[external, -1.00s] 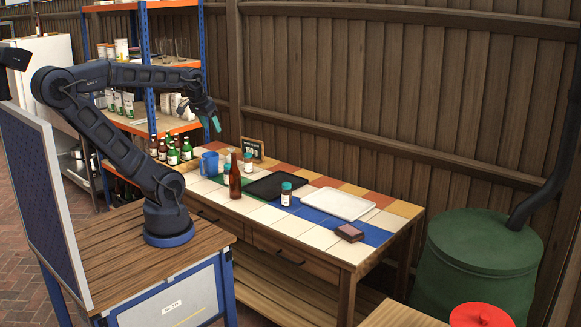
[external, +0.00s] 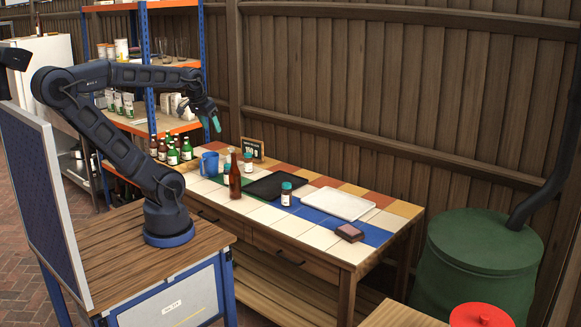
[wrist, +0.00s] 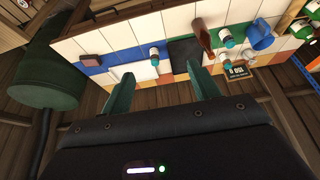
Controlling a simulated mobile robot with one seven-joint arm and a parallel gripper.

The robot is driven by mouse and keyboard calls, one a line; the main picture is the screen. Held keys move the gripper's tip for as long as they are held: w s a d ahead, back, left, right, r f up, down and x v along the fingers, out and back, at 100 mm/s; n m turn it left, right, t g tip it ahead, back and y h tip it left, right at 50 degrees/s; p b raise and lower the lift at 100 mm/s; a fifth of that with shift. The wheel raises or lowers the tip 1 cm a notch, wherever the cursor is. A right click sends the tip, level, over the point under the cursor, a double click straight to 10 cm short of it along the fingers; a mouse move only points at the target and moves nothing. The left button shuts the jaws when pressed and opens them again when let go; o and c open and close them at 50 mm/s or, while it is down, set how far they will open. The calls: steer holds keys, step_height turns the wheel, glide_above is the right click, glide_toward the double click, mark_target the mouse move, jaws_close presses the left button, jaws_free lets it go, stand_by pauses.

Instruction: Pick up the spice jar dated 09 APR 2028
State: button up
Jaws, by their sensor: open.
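Three small jars with teal lids stand on the tiled table. One jar (external: 286,195) stands between the black and white trays, towards the front. A second jar (external: 248,163) is near the sign, and a third jar (external: 226,175) is partly hidden behind the brown bottle. All three also show in the wrist view, one by the trays (wrist: 154,54) and two near the bottle. No date can be read on any of them. My gripper (external: 214,122) is raised above the table's far left end, apart from the jars. In the wrist view its teal fingers (wrist: 163,84) are apart and empty.
A brown bottle (external: 235,178) and a blue mug (external: 209,164) stand near the jars. A black tray (external: 268,187), a white tray (external: 338,204) and a brown block (external: 349,232) lie on the table. A small sign (external: 252,148) stands at the back before the fence.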

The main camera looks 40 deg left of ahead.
steer(key=shift+o, duration=0.7)
